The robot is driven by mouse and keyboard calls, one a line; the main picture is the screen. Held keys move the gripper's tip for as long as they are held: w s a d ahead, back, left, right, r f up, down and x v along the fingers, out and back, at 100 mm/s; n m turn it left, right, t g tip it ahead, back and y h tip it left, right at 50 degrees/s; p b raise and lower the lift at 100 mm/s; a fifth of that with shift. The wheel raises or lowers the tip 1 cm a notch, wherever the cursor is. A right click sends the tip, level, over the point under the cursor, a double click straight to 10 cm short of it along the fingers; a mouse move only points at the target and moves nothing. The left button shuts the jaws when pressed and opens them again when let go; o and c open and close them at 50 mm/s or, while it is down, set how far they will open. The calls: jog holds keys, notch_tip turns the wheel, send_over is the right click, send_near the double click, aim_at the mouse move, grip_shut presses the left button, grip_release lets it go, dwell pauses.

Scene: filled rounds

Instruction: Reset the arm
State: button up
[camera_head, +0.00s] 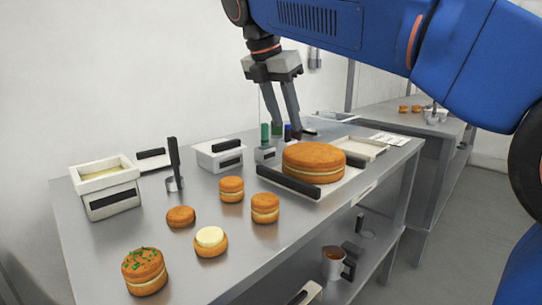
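My blue arm (340,25) reaches in from the upper right. My gripper (287,126) hangs from it, pointing down over the back part of the metal table (150,240). Its two fingers stand apart and I see nothing held between them. The tips show behind the large round cake (314,160), near a green-topped marker (265,132) and a blue-topped one (288,131). Whether the tips touch anything there, I cannot tell.
Several small filled rounds, one with green bits (144,267) on top, stand at the front. A white tub of cream (106,186) is at the left. The cake sits on a white tray (346,182) with a dark handle. A brown cup (333,263) stands on the lower shelf.

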jog(key=s+d+f+m+y, duration=0.1)
jog(key=s+d+f+m, duration=0.5)
jog(key=d, duration=0.3)
jog(key=s+d+f+m+y, duration=0.1)
jog(key=s+d+f+m, duration=0.4)
jog(key=d+f+m, duration=0.3)
jog(key=s+d+f+m, duration=0.3)
jog(key=s+f+m, duration=0.1)
jog(key=s+f, duration=0.1)
jog(key=s+d+f+m+t, duration=0.1)
jog(key=s+d+f+m, duration=0.2)
jog(key=f, duration=0.5)
jog(key=s+d+f+m+y, duration=0.1)
jog(key=s+d+f+m, duration=0.1)
jog(key=s+f+m, duration=0.4)
jog(key=shift+s+d+f+t, duration=0.3)
jog(key=shift+d+f, duration=0.1)
jog(key=shift+f, duration=0.3)
